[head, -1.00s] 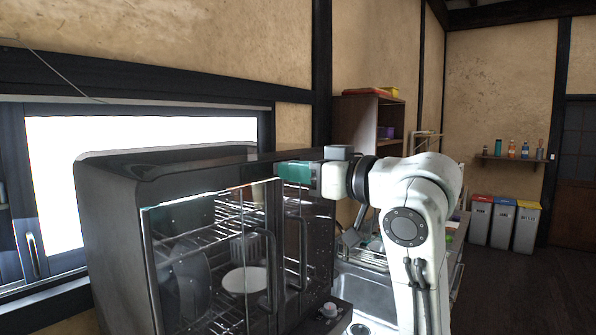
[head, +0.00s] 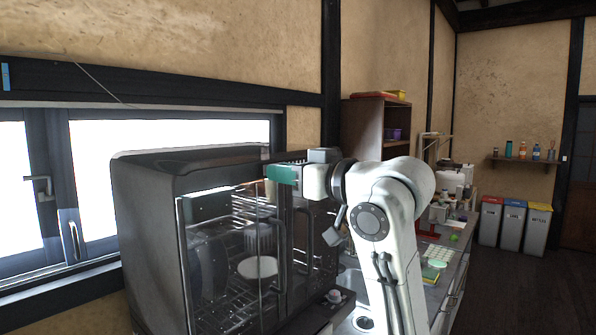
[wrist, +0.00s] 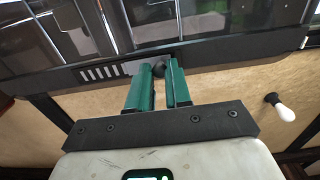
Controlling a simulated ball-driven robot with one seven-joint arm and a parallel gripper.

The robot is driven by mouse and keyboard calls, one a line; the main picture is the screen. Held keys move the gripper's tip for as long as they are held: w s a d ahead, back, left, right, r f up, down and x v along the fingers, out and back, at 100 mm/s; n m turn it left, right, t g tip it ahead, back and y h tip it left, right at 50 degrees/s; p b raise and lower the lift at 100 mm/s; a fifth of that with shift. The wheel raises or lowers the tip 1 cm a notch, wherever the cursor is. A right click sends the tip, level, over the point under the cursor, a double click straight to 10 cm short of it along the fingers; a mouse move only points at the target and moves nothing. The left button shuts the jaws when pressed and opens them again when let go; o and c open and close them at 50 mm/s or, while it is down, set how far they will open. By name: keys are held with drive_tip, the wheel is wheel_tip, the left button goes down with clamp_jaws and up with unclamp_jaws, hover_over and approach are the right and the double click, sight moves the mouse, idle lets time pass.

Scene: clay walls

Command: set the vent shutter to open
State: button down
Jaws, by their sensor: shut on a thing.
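The vent is a short row of slots in the dark top front strip of the glass-fronted cabinet (head: 150,215). In the wrist view the vent slots (wrist: 100,72) show as light and dark bars beside a grey plate, left of my fingers. My gripper (wrist: 161,76) has its two teal fingers shut on a small dark shutter knob (wrist: 160,69) at the end of that plate. In the head view my gripper (head: 283,174) is at the cabinet's upper front edge, with slots just behind and right of it. The fingers partly hide the knob.
The cabinet's glass doors with upright handles (head: 309,240) are below my gripper, with racks and dishes inside. A sink (head: 352,285) and counter lie to the right. Several bins (head: 514,222) stand by the far wall. Open floor is at the right.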

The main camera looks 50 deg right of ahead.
drive_tip(key=shift+a, duration=0.6)
drive_tip(key=c, duration=1.1)
unclamp_jaws()
drive_tip(key=shift+a, duration=0.15)
drive_tip(key=shift+o, duration=0.2)
drive_tip(key=shift+s, duration=0.1)
drive_tip(key=s+b, duration=0.5)
drive_tip(key=s, duration=0.5)
drive_tip(key=shift+s+d, duration=0.25)
drive_tip(key=shift+s, duration=0.05)
